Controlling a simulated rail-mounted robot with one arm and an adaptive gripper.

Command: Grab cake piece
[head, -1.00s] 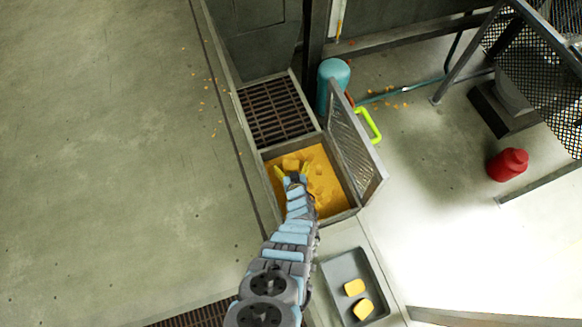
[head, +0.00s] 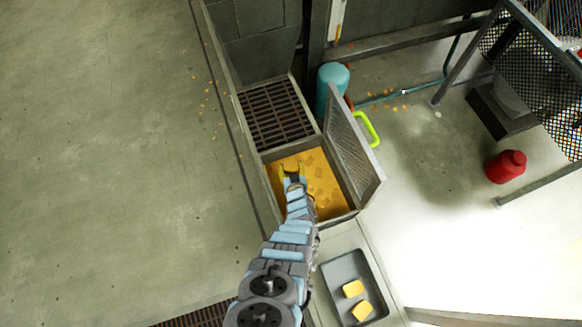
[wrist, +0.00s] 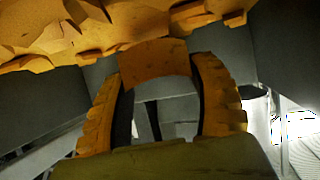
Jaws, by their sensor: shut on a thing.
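My gripper (head: 291,171) is over the open pit (head: 347,214) of yellow-orange cake pieces (head: 322,182). In the wrist view its two yellow ribbed fingers (wrist: 160,78) are closed on an orange-brown cake piece (wrist: 153,58), one finger on each side of it. The piece sits at the fingertips, with a gap between it and the palm. In the head view the held piece is hard to make out against the others. More cake pieces (wrist: 60,32) fill the upper part of the wrist view, close to the held one.
A raised mesh lid (head: 352,155) stands at the pit's right side, with a green handle (head: 367,129). A dark grate (head: 275,113) lies behind the pit. A grey tray (head: 341,272) with two yellow pieces (head: 353,289) is nearer, on the right. A teal cylinder (head: 333,77) stands behind the lid.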

